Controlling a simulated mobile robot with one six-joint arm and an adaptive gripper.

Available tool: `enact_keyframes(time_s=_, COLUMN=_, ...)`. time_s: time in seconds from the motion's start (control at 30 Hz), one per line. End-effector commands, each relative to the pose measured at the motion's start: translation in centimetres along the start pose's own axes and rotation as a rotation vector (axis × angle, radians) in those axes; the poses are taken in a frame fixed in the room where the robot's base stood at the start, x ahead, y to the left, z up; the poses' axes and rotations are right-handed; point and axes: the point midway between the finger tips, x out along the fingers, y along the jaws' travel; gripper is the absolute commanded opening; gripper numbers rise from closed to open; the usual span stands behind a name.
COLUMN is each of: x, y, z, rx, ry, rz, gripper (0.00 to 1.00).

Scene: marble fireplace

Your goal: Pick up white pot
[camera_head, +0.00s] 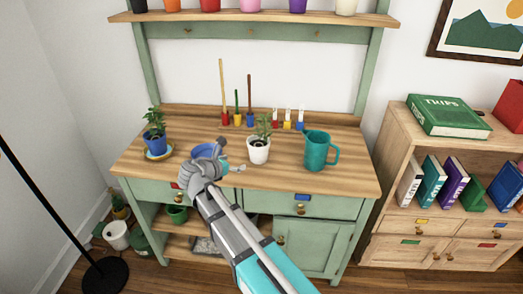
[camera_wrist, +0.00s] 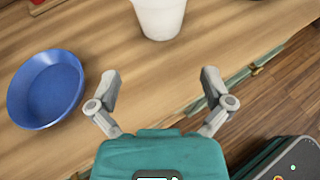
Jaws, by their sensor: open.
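The white pot (camera_head: 258,153) holds a small green plant and stands upright on the wooden tabletop of the green bench, near the middle. In the wrist view the pot (camera_wrist: 160,18) is at the top edge, with its upper part cut off. My gripper (camera_head: 231,155) is just left of the pot in the head view. In the wrist view my gripper (camera_wrist: 160,78) has its fingers spread apart with nothing between them, and the pot is beyond the fingertips, not touching them.
A blue dish (camera_wrist: 45,88) lies left of my gripper. A teal watering can (camera_head: 318,151) stands right of the pot. A blue pot (camera_head: 154,139) with a plant stands at the left. Tools in small holders (camera_head: 238,119) line the back. A shelf (camera_head: 160,16) with pots is above.

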Motion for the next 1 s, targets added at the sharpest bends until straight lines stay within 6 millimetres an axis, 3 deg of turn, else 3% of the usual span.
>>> enact_keyframes(time_s=0.53, x=1.0, y=-0.1, z=0.1, rx=-0.006, ry=-0.004, rz=-0.005, gripper=1.0)
enact_keyframes(time_s=1.0, x=7.5, y=-0.2, z=0.1, rx=-0.005, ry=-0.003, rz=-0.008, gripper=1.0)
